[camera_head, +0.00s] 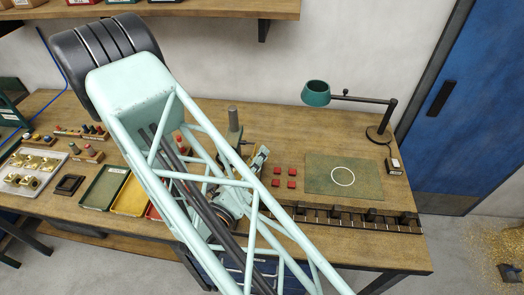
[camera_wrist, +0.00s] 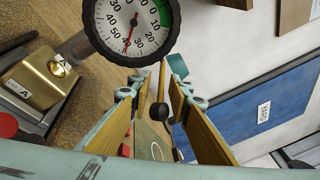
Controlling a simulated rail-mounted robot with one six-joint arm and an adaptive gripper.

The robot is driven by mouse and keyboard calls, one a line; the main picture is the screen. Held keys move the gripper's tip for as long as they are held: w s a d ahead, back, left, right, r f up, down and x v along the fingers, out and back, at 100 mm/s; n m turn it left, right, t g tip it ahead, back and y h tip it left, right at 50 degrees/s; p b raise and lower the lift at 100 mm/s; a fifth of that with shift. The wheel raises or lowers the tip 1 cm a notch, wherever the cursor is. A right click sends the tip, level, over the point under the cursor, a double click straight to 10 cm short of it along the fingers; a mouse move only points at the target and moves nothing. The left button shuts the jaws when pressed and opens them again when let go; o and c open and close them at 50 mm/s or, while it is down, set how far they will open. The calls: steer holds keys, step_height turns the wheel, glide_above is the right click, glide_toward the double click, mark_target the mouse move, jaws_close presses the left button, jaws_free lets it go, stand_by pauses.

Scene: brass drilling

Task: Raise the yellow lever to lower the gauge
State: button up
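The gauge (camera_wrist: 130,25) fills the upper middle of the wrist view, a round white dial with a black rim, a red needle and a green band. A thin yellow lever (camera_wrist: 162,80) with a black ball knob (camera_wrist: 159,112) shows just below and right of it. My gripper (camera_wrist: 160,95) has its two yellow-padded fingers apart, one on each side of the lever. I cannot tell whether either finger touches it. In the head view, my arm hides most of the gauge and lever area.
A brass block marked A (camera_wrist: 40,78) sits left of the gauge.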

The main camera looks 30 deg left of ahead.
steer(key=shift+w, duration=1.25)
jaws_close()
